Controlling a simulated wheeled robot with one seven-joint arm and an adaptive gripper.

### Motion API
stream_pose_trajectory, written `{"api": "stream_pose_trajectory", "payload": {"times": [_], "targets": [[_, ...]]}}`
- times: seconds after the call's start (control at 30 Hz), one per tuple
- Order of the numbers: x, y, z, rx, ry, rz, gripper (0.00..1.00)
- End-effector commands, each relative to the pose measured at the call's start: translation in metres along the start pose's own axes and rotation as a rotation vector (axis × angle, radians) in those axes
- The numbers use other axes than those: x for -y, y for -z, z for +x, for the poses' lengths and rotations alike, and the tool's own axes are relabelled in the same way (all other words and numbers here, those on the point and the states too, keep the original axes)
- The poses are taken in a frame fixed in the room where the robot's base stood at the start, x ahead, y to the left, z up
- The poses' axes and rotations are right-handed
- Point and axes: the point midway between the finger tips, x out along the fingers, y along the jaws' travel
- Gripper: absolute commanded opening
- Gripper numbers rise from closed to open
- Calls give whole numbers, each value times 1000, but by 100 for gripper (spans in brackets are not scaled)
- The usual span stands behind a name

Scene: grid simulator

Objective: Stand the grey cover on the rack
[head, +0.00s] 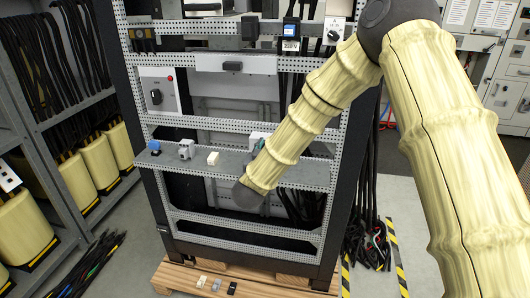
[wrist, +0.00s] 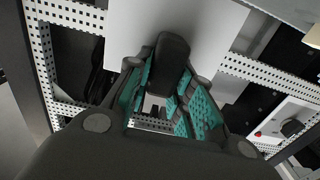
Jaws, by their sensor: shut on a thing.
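The grey cover (wrist: 125,30) is a flat pale panel beyond my fingers in the wrist view, with a raised black handle (wrist: 172,50). My gripper (wrist: 168,85), with teal finger pads, is shut on this handle. In the head view my gripper (head: 262,144) is in front of the rack, just above its shelf, and mostly hidden behind my forearm. The cover's full outline is hidden there. The rack (head: 140,100) is an upright frame with perforated grey rails. I cannot tell whether the cover touches it.
The rack's shelf (head: 235,170) holds a blue-topped part (head: 154,147), a grey part (head: 186,149) and a cream block (head: 213,158). A control panel (head: 160,90) and another handled panel (head: 215,62) are above. Small parts lie on the wooden pallet (head: 185,274) below. Black cables hang at the right.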

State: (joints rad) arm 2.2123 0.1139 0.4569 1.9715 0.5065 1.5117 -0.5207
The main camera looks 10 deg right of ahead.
Motion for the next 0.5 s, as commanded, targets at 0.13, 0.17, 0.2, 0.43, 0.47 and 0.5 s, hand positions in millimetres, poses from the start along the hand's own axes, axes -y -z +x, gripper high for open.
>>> {"api": "stream_pose_trajectory", "payload": {"times": [0.13,0.17,0.2,0.43,0.47,0.5], "targets": [[0,0,10,-2,-1,0,0],[0,-1,11,-2,-1,1,0],[0,-1,14,-2,-1,1,0],[0,-10,20,0,1,-1,0],[0,-12,20,0,1,-1,0],[0,-14,20,-1,1,-1,0]]}}
